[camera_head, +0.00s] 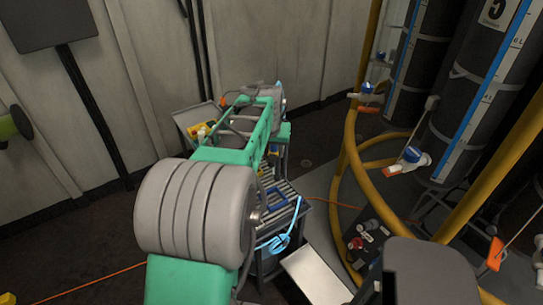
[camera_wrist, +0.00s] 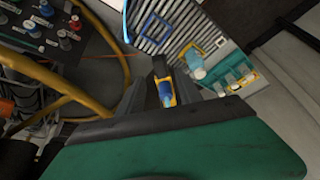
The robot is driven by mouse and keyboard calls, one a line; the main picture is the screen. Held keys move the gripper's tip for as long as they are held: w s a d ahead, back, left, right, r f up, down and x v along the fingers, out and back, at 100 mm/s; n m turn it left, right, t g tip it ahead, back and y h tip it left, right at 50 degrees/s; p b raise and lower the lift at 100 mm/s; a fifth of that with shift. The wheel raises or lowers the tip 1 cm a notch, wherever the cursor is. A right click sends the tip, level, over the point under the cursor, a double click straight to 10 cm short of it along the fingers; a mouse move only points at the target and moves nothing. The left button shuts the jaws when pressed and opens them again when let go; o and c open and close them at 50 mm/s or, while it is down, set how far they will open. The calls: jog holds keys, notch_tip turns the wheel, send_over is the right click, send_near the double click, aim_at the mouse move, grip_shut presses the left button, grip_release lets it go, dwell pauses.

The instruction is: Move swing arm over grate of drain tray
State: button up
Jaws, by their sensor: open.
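The grate of the drain tray shows as grey parallel slats (camera_wrist: 146,44) at the top middle of the wrist view. It also shows in the head view (camera_head: 292,190), just right of my arm. A blue rectangular frame lies over the slats in both views. I cannot make out the swing arm for certain. My gripper (camera_wrist: 167,82) is open, with the slats beyond it in the wrist view. A blue and yellow piece (camera_wrist: 166,94) shows near its fingers; I cannot tell whether they touch it. In the head view my arm hides much of the work area.
A teal tray (camera_wrist: 232,72) with small bottles stands right of the slats. A dark control box (camera_head: 367,240) with knobs stands on the right. Yellow hoses (camera_head: 350,160) and tall dark cylinders (camera_head: 455,110) crowd the right side. A light blue looped piece (camera_head: 279,243) hangs below the slats.

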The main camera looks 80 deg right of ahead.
aim_at(272, 158)
jog(key=x, duration=0.5)
jog(key=shift+a, duration=0.1)
jog(key=shift+c, duration=0.3)
grip_shut()
dwell(0.9)
